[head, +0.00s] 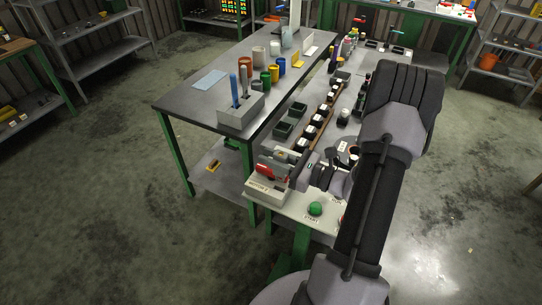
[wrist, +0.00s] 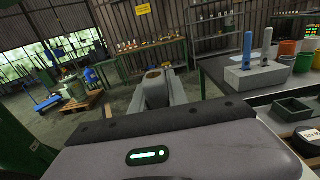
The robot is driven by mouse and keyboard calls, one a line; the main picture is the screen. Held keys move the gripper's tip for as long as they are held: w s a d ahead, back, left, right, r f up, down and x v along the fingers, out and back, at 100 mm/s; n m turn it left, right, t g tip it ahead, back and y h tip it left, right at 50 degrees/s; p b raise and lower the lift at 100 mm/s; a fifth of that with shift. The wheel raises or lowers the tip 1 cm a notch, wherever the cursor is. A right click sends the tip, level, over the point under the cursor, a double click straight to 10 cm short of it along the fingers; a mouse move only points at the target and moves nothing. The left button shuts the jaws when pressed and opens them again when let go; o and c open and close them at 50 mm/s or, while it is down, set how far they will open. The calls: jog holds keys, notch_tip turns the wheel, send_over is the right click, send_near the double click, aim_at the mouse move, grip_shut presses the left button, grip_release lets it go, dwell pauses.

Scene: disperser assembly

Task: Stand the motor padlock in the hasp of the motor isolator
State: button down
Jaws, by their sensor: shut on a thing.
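The motor isolator (head: 266,192), a pale box with a lettered front label, stands at the near left corner of the white-topped bench. A red part (head: 264,171) shows above the label; I cannot tell whether it is the padlock or the isolator's handle. My gripper (head: 284,158) is at the isolator, over its upper right side. In the wrist view my gripper (wrist: 157,86) points away from the camera, with a small brownish piece between the grey fingers. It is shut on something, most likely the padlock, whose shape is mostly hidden. The hasp cannot be made out.
A green button (head: 315,208) sits on the bench front. Small dark bins (head: 290,121) and a row of dark-and-white items lie behind the isolator. My arm hides the bench's right side.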

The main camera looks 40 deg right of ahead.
jog(key=shift+f+b, duration=0.7)
jog(key=shift+f, duration=0.6)
jog(key=shift+f+b, duration=2.15)
dwell(0.4)
jog(key=c, duration=1.2)
grip_release()
jog(key=p+v, duration=0.2)
jog(key=v, duration=1.5)
jog(key=shift+s+p, duration=0.2)
jog(key=shift+p, duration=0.1)
jog(key=shift+d, duration=0.1)
